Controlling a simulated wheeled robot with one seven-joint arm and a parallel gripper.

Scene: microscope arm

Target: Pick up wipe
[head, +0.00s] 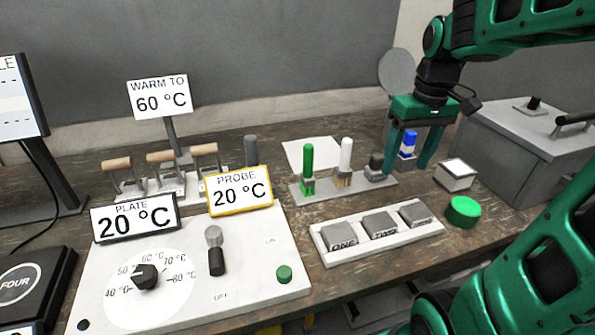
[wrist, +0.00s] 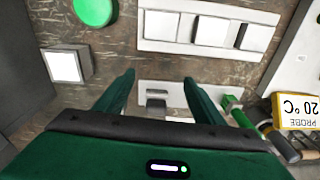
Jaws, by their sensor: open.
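My gripper (head: 404,166) is open and empty, pointing down over the right end of a pale rack (head: 330,190). In the wrist view my gripper (wrist: 158,78) has its fingers apart, with a grey block (wrist: 156,103) at the rack's end showing between them. In the head view that grey block (head: 376,166) is just left of my left finger. The rack also holds a green-handled piece (head: 308,160) and a white-handled piece (head: 345,158), both upright. Nothing is labelled as the wipe. A flat white sheet (head: 298,153) lies behind the rack; I cannot tell which thing is the wipe.
A blue-and-white item (head: 408,143) shows between my fingers in the head view. A white-topped box (head: 456,169) and a green button (head: 462,211) are to the right. A tray of grey blocks (head: 430,231) lies in front. A grey case (head: 520,140) stands at the right.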

